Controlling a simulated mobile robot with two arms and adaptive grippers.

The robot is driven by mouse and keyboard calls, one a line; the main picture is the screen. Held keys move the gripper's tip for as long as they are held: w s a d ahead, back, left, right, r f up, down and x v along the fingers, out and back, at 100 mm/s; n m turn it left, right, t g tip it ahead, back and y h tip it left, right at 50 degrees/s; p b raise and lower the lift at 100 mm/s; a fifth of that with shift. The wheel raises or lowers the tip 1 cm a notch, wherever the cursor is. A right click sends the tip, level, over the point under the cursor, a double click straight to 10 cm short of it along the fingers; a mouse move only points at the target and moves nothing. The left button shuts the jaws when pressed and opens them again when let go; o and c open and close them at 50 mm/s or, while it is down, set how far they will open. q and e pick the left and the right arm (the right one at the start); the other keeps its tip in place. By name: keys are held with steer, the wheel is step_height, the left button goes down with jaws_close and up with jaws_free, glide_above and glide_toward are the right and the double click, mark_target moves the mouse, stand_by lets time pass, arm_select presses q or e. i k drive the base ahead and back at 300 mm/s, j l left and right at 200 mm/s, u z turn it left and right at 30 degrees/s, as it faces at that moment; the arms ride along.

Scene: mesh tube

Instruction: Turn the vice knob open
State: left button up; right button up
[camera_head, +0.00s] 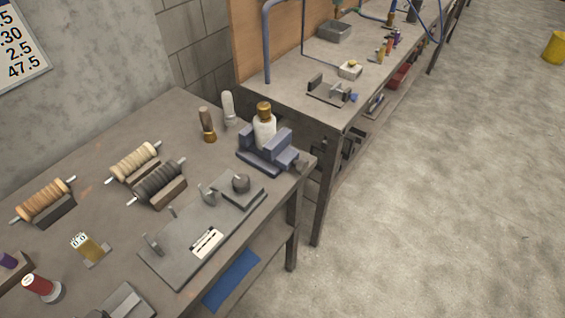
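A blue-grey vice (258,158) sits near the right corner of the near workbench. A white bottle with a brown cap (264,130) stands upright between its jaws; its lower part is hidden by the vice. The grey vice knob (301,164) sticks out on the vice's right side, close to the bench edge. The knob is small here, and its turned position cannot be told.
The near bench (130,230) holds a flat grey fixture (190,240) in front of the vice, several thread spools (158,182), and two small upright pieces (207,122) left of the vice. A second bench (300,105) stands behind.

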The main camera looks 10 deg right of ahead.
mark_target(301, 165)
steer(key=i+l+u, duration=0.1)
steer(key=u, duration=1.65)
steer(key=k+l+u, duration=0.1)
steer(key=l+u, duration=0.35)
steer(key=k+l+u, duration=0.15)
steer(key=l+u, duration=0.3)
steer(key=k+l+u, duration=0.2)
steer(key=u, duration=0.25)
steer(key=k+l+u, duration=0.25)
steer(key=l+u, duration=0.2)
